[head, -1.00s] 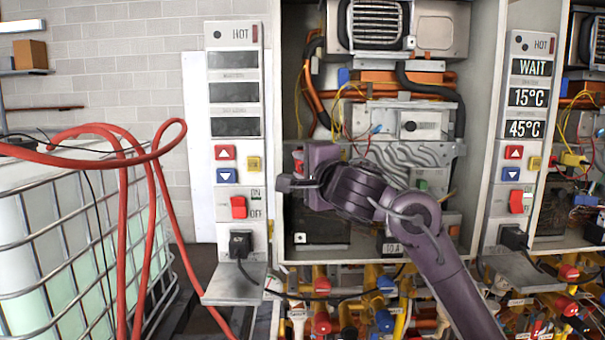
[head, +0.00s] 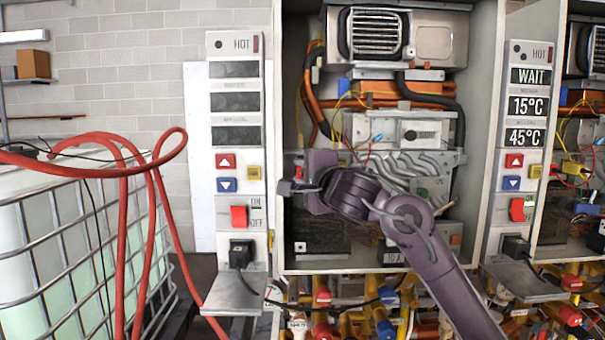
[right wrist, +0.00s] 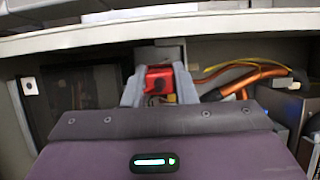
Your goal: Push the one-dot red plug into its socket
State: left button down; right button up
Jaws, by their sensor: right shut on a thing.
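My right gripper (head: 312,180) is in front of the open heater cabinet (head: 487,130), at the left part of its opening. In the right wrist view its two grey fingers (right wrist: 159,92) are shut on a red plug (right wrist: 159,76). The plug's near face shows a dark spot; I cannot make out whether this is its single dot. My left gripper is not in view.
A control panel (head: 226,190) with a red switch and a small shelf stands left of the cabinet. Orange pipes (head: 380,98) and loose wires run inside. Coloured valves crowd below. A caged tank (head: 75,240) with a red hose (head: 123,230) is at left.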

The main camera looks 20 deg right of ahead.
jog(key=shift+p, duration=0.8)
dwell(1.4)
jog(key=shift+w+d, duration=0.15)
jog(key=shift+w, duration=0.3)
dwell(0.4)
jog(key=o, duration=1)
jog(key=s, duration=0.2)
jog(key=s+b, duration=0.1)
jog(key=s, duration=0.2)
jog(key=s+d, duration=0.1)
jog(key=s, duration=0.1)
jog(key=shift+s, duration=0.35)
